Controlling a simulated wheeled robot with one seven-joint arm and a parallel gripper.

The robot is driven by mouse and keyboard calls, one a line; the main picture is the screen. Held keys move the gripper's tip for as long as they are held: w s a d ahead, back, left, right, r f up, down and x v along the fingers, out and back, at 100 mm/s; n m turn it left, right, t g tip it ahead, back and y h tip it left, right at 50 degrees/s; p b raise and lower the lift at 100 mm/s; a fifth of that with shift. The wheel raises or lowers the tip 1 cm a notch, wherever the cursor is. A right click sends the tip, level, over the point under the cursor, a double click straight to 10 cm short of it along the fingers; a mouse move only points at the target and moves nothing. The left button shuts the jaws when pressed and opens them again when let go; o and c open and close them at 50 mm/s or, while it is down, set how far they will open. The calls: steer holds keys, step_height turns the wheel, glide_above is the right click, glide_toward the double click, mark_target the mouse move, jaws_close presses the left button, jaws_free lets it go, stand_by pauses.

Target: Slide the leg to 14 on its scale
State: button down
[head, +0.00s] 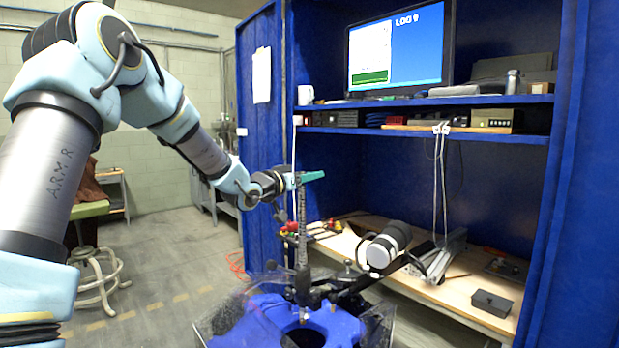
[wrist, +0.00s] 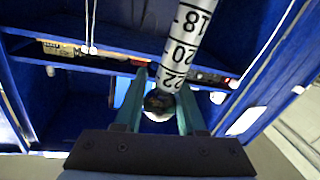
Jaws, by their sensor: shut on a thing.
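The leg (head: 303,225) is a thin upright post with dark scale marks, standing over the blue thruster body in the head view. In the wrist view the leg (wrist: 188,42) is a white tube with black numbers 18, 20 and 22 showing, and its dark round end lies between my fingers. My gripper (head: 310,177) has green fingers and is shut on the leg near its top. It also shows in the wrist view (wrist: 161,85). The reading at the leg's index is too small to tell.
A clear-walled tank with a blue body (head: 255,325) is below the leg. A black-and-white cylinder (head: 385,247) on a dark arm is to the right. A blue cabinet (head: 262,150) with shelves, a monitor (head: 400,48) and a wooden bench (head: 460,290) stands behind.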

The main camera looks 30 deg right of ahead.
mark_target(302, 241)
step_height(302, 241, down, 14)
steer(key=b, duration=0.9)
steer(key=shift+b, duration=0.4)
steer(key=c, duration=0.5)
jaws_free()
steer(key=shift+r, duration=0.1)
steer(key=b+v, duration=0.1)
steer(key=v, duration=1)
steer(key=shift+w+b, duration=0.1)
steer(key=shift+b, duration=0.25)
